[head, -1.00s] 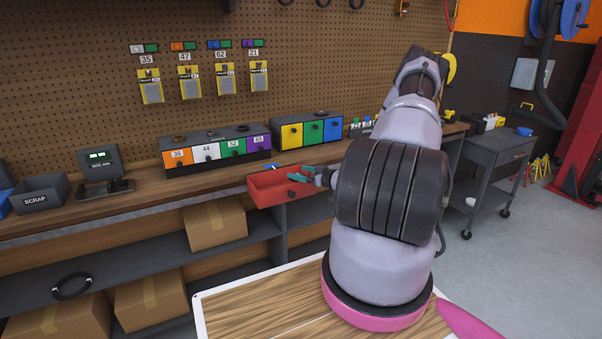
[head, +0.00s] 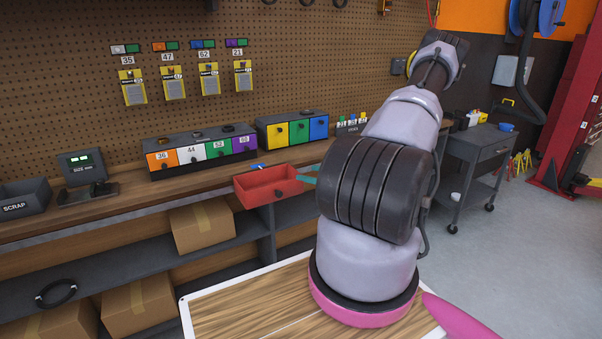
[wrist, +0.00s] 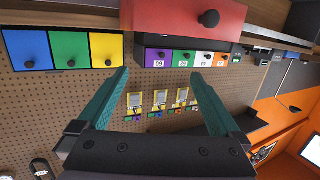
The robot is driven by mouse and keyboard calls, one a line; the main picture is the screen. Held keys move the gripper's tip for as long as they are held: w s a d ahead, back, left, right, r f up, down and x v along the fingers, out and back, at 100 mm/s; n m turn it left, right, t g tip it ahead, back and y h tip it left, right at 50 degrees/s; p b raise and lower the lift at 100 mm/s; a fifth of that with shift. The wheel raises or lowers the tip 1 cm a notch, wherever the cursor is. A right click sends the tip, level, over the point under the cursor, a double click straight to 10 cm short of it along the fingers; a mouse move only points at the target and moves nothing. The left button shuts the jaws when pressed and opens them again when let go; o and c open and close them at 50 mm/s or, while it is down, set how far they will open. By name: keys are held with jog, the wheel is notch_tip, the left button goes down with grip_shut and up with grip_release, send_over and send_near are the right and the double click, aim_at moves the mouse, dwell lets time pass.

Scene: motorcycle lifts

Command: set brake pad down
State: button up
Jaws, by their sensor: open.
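The brake pad is not discernible in either view. A red open drawer (head: 268,190) juts out from below the bench edge in the head view. The inside that shows looks bare, but its floor is only partly visible. The red front with a dark knob also fills the top of the wrist view (wrist: 190,18). My gripper (wrist: 160,73) is open, with two teal fingers wide apart and nothing between them. In the head view its teal fingertips (head: 308,175) are just right of the drawer; my arm hides the rest.
The workbench (head: 130,212) carries a size gauge (head: 83,168), a scrap bin (head: 22,200), a numbered colour drawer unit (head: 200,150) and a yellow-green-blue drawer unit (head: 292,130). A grey cart (head: 478,150) stands at right. Clear floor lies in front of it.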

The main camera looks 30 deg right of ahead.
jog(key=w+d+r+g+h, duration=0.2)
jog(key=w+r+g+h, duration=0.25)
jog(key=r, duration=0.45)
jog(key=s+a+r+m+g+h, duration=0.1)
jog(key=s+a+r+m+h, duration=0.1)
jog(key=r, duration=0.6)
jog(key=s+a+r+m+h, duration=0.1)
jog(key=s+r+m+h, duration=0.1)
jog(key=r, duration=0.5)
jog(key=s+a+r+m+y, duration=0.1)
jog(key=s+a+r, duration=0.4)
jog(key=s+a, duration=0.2)
jog(key=s+a+r+m+g+y, duration=0.1)
jog(key=s+a+r+m, duration=0.1)
jog(key=s+a+r, duration=0.3)
jog(key=s+a+r+m+g+y, duration=0.1)
jog(key=s+a+r+m+y, duration=0.1)
jog(key=s+a+r, duration=0.3)
jog(key=s+a, duration=0.4)
jog(key=s, duration=0.4)
jog(key=shift+a+r, duration=0.2)
jog(key=shift+a, duration=0.1)
